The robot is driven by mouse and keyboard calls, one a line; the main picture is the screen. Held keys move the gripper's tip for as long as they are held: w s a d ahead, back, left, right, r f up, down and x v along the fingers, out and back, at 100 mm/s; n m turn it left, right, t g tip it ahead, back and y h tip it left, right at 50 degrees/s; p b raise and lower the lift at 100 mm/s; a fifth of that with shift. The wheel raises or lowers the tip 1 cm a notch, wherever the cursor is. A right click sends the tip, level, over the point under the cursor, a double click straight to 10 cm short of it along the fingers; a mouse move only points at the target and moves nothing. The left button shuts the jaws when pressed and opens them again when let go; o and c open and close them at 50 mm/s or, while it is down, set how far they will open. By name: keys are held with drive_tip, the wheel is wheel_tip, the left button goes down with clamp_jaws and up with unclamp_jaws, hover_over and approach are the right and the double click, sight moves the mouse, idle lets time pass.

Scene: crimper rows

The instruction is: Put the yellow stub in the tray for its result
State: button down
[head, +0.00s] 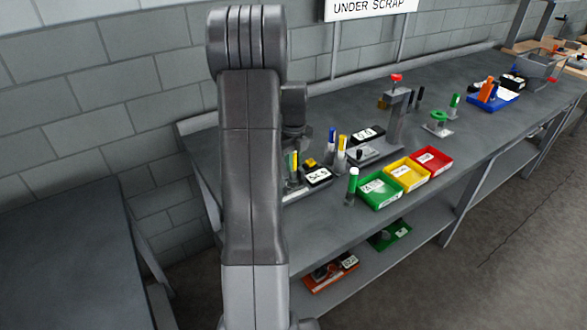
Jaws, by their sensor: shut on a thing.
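My gripper (297,133) is mostly hidden behind my own arm, and only its dark edge shows to the right of the arm. It is shut, and a yellow-topped stub (293,158) shows just below it; their contact is hard to make out. A small gauge (318,176) with a white readout stands beside it; its digits are too small to be sure of. Three open trays stand in a row to the right: green (366,203), yellow (395,182) and red (445,166). Each has a white label too small to read.
A press with a red knob (396,77) rises behind. A blue tray (493,102) lies farther right. A sign (369,7) reads "UNDER SCRAP".

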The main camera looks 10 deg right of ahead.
drive_tip(key=shift+a, duration=0.2)
drive_tip(key=shift+s+a, duration=0.15)
drive_tip(key=shift+a, duration=0.15)
idle(0.4)
drive_tip(key=shift+r+p, duration=2.8)
drive_tip(key=shift+r, duration=1.25)
